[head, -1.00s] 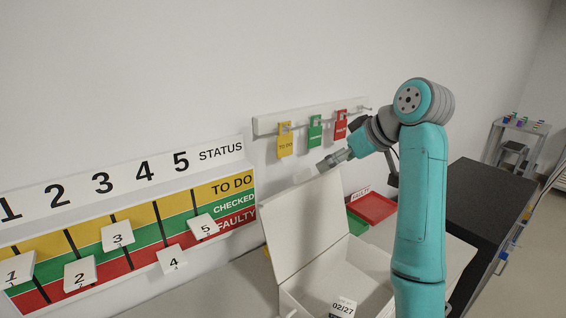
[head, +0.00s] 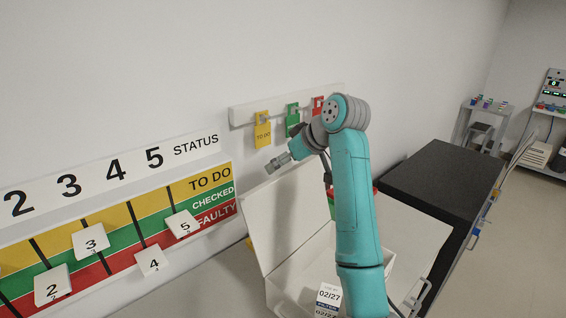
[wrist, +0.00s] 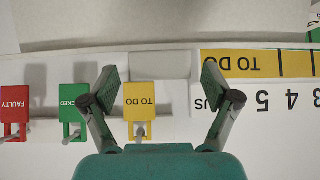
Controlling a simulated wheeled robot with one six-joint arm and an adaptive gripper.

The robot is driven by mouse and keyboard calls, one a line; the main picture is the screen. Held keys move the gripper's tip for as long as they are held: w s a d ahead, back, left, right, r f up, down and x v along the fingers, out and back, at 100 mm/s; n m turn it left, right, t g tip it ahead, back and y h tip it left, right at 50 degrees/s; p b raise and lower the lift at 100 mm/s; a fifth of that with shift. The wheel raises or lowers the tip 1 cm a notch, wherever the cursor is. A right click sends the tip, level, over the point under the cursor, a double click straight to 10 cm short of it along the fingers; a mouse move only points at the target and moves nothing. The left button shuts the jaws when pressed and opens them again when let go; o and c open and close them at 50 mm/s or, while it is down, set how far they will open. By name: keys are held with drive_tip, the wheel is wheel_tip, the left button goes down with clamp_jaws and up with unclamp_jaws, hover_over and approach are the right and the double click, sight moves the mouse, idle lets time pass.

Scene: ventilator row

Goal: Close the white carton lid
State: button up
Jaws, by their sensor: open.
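The white carton (head: 274,295) stands open on the counter, with its lid (head: 285,220) raised upright along the wall side. My gripper (head: 270,166) is at the lid's top edge in the head view, tilted down to the left. I cannot tell whether it touches the lid. In the wrist view my gripper (wrist: 160,80) shows its two fingers spread wide, with nothing clearly held between them. My arm hides part of the carton's right side.
A status board (head: 120,235) with numbered tiles is on the wall at the left. A rail with yellow (head: 262,130), green (head: 292,118) and red tags hangs behind my gripper. A label with 02/27 (head: 329,296) shows inside the carton. A dark cabinet (head: 440,180) stands right.

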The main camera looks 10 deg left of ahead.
drive_tip(key=shift+w+a+f, duration=0.1)
drive_tip(key=shift+a+f, duration=0.05)
drive_tip(key=shift+f, duration=0.1)
